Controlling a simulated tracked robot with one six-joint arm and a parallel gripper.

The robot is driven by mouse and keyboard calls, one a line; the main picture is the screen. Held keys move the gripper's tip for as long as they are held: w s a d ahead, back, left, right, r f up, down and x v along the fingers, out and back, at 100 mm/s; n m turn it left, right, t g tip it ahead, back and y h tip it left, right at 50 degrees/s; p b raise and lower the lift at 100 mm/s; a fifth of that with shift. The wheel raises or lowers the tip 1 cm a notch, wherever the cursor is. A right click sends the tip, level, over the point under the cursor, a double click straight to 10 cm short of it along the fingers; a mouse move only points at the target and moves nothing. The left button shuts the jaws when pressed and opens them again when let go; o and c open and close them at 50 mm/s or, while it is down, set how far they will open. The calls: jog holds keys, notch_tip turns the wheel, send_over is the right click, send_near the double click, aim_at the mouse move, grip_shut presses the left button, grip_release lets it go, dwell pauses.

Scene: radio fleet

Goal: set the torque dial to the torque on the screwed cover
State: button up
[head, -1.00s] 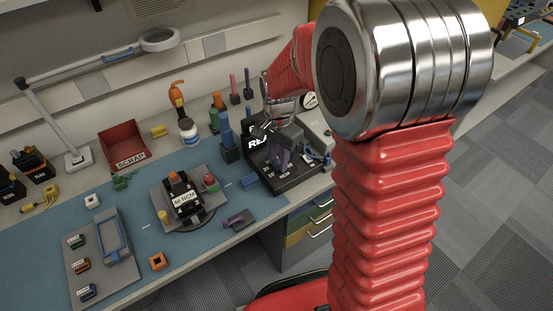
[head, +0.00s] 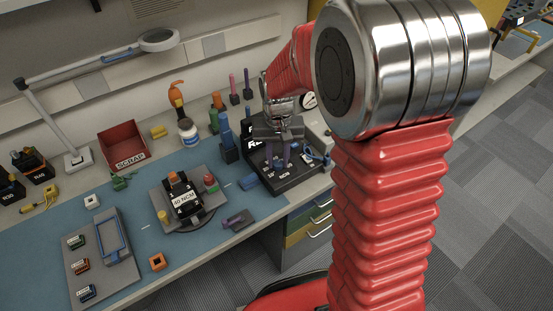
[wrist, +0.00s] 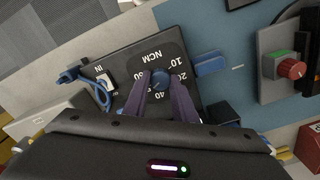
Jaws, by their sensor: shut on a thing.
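The torque dial is a dark blue knob (wrist: 160,78) on a black box (head: 290,172), with NCM and numbers such as 10, 20 and 40 around it. My gripper (wrist: 168,92) is shut on the knob, one purple finger on each side. Where the knob points is too small to tell. In the head view my gripper (head: 280,158) is over the black box and hides the knob. The screwed cover (head: 185,198) is on a grey fixture on the blue mat, with a white label that seems to read 40 NCM.
A red SCRAP bin (head: 124,146) stands at the back left, near a magnifier lamp (head: 159,40). A grey tray (head: 101,262) with several small parts lies at front left. A blue block (wrist: 210,63) and cable (wrist: 88,84) flank the dial box.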

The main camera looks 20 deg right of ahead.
aim_at(277, 162)
jog(key=n, duration=0.4)
jog(key=shift+w+n, duration=0.15)
jog(key=shift+n, duration=1.85)
jog(key=shift+r, duration=0.1)
jog(key=shift+a, duration=0.1)
jog(key=o, duration=1)
jog(key=shift+o, duration=0.2)
notch_tip(277, 162, up, 14)
jog(key=shift+f, duration=0.2)
